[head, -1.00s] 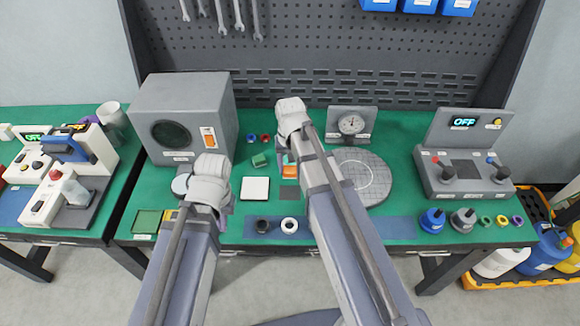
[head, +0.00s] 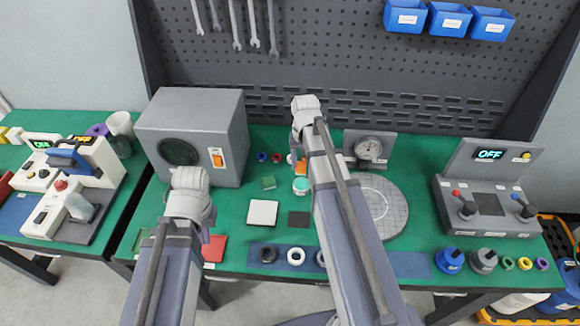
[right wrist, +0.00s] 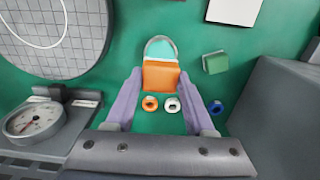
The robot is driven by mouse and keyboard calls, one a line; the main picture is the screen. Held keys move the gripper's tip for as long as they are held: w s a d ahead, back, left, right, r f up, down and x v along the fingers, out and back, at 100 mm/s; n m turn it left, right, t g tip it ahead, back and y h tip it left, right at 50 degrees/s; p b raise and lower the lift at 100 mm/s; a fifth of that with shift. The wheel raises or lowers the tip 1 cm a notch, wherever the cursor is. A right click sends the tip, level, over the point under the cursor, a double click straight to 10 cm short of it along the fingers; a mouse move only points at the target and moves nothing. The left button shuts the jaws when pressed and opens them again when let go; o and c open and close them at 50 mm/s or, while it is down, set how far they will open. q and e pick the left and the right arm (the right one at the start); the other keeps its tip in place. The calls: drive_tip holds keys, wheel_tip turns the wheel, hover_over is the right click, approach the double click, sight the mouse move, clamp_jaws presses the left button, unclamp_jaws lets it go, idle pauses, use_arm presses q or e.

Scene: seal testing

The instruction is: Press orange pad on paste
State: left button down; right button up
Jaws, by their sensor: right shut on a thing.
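The orange pad (right wrist: 160,76) is a small block held between the two purple fingertips of my right gripper (right wrist: 161,71) in the right wrist view. A round jar of teal paste (right wrist: 160,48) stands just beyond the pad, which covers its near part there. In the head view the paste jar (head: 301,186) sits on the green bench, and part of the pad (head: 300,166) shows behind it, beside my right arm. I cannot tell whether the pad touches the jar. My left gripper (head: 207,236) hangs over the bench's left part near a red square; its fingers are mostly hidden.
A white tile (head: 262,213) and a dark square (head: 299,219) lie near the jar. A dial gauge (head: 368,149) and a round gridded plate (head: 385,208) are right of my right arm. A grey box (head: 192,137) stands left. Small rings (right wrist: 172,104) lie below my right fingers.

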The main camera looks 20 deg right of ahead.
sight(302, 185)
use_arm(q)
drive_tip(key=shift+s+a, duration=0.1)
